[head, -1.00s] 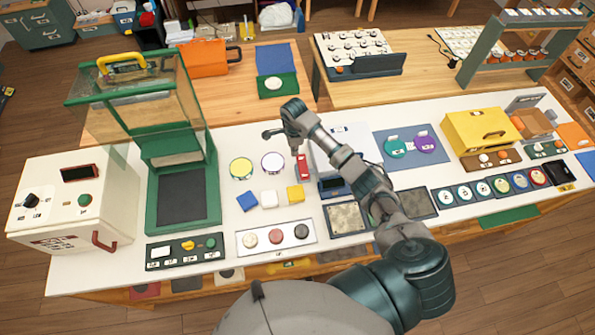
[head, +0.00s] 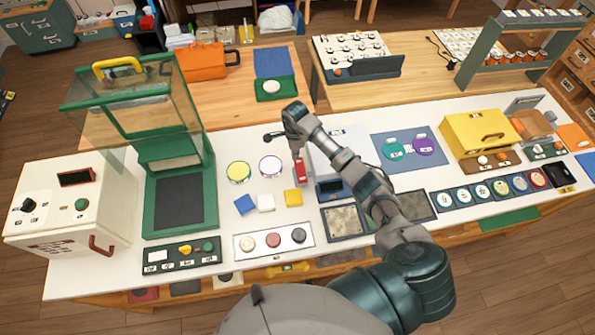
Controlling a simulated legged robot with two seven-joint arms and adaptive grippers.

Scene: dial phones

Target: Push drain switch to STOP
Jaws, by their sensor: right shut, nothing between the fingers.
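I cannot tell which part is the drain switch, as the labels are too small to read. A red device (head: 300,171) with a pale label stands on the white table, partly hidden by my right arm. My right gripper (head: 268,136) is shut and empty, behind this device and to its left in the picture. It seems to be above the table, and I see no contact with anything. A panel with white, yellow and green controls (head: 181,256) lies at the front left. My left gripper is out of view.
A green stand with a clear hood (head: 178,200) is left of the arm. Yellow (head: 238,172) and white (head: 270,166) discs and small blocks (head: 266,203) lie before the gripper. A panel of round buttons (head: 273,240) is in front. A yellow box (head: 478,134) stands at right.

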